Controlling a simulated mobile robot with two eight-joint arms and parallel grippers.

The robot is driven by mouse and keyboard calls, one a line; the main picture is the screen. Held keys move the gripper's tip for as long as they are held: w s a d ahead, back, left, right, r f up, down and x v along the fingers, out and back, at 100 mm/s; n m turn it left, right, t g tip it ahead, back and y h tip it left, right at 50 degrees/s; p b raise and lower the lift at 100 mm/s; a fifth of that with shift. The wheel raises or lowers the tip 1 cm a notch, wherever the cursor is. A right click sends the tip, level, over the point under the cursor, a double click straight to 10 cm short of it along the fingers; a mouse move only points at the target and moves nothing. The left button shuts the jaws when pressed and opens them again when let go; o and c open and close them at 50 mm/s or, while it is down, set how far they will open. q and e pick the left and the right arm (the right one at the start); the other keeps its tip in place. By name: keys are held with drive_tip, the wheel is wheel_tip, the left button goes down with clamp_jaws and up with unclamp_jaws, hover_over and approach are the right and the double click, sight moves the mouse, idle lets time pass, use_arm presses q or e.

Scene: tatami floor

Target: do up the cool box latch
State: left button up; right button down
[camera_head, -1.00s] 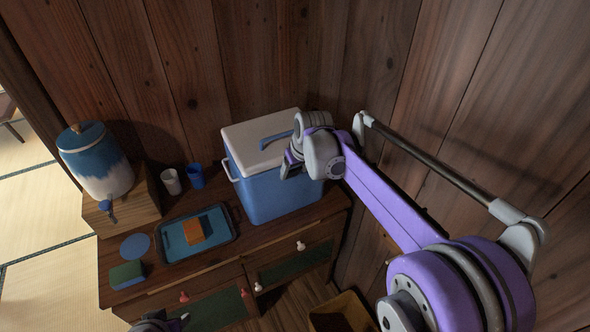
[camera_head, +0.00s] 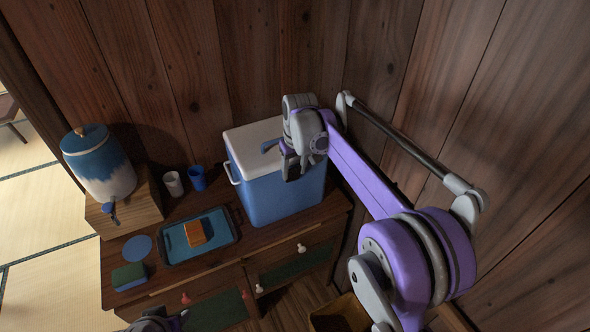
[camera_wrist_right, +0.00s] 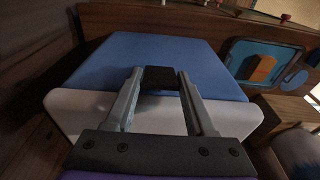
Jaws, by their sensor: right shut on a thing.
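The cool box (camera_head: 280,198) has a blue body and a white lid (camera_head: 255,134), and stands at the right end of the wooden chest. The lid looks closed. My right gripper (camera_head: 288,170) is at the box's front upper edge. In the right wrist view, its two fingers (camera_wrist_right: 161,80) close on a small dark piece, which I take for the latch (camera_wrist_right: 160,78), at the border of white lid and blue body. The gripper hides the latch in the head view. My left gripper (camera_head: 160,322) is cut off at the bottom edge.
A blue tray (camera_head: 172,250) with an orange block (camera_head: 194,234) lies left of the box. Two cups (camera_head: 173,183), a drink dispenser (camera_head: 100,165), a sponge (camera_head: 129,276) and a blue disc (camera_head: 137,247) stand further left. Wooden walls close in behind and to the right.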

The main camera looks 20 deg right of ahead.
drive_tip(key=shift+c, duration=1.2)
unclamp_jaws()
wheel_tip(320, 180, up, 11)
drive_tip(key=s, duration=0.1)
drive_tip(key=shift+s+d+p, duration=0.15)
drive_tip(key=shift+s+p, duration=0.15)
drive_tip(key=shift+f, duration=0.15)
